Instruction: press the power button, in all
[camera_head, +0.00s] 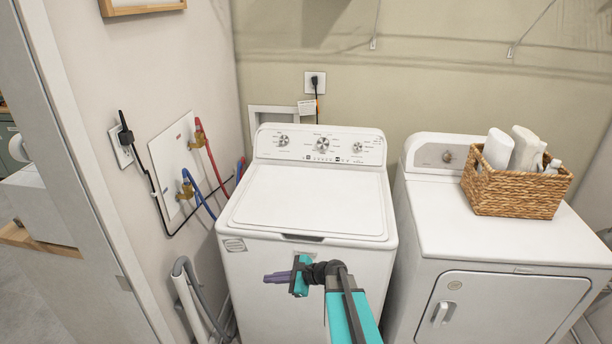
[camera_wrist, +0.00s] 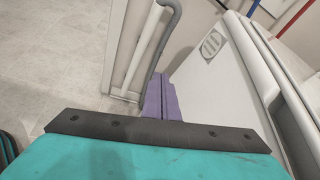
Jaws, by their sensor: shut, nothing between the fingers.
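The white top-load washer (camera_head: 305,205) stands in the middle of the head view with its lid closed. Its control panel (camera_head: 320,146) at the back carries several knobs and a row of small buttons; which one is the power button is too small to tell. My gripper (camera_head: 266,278) is in front of the washer's front face, below the lid edge, its purple fingers pointing left. The fingers are together and empty. In the wrist view my gripper (camera_wrist: 160,88) shows closed beside the washer's front and its label (camera_wrist: 212,43).
A white dryer (camera_head: 500,245) stands right of the washer, with a wicker basket (camera_head: 515,192) of bottles on top. Red and blue hoses (camera_head: 208,150) run from the left wall. A grey drain hose (camera_head: 190,285) hangs left of the washer. Space above the washer lid is clear.

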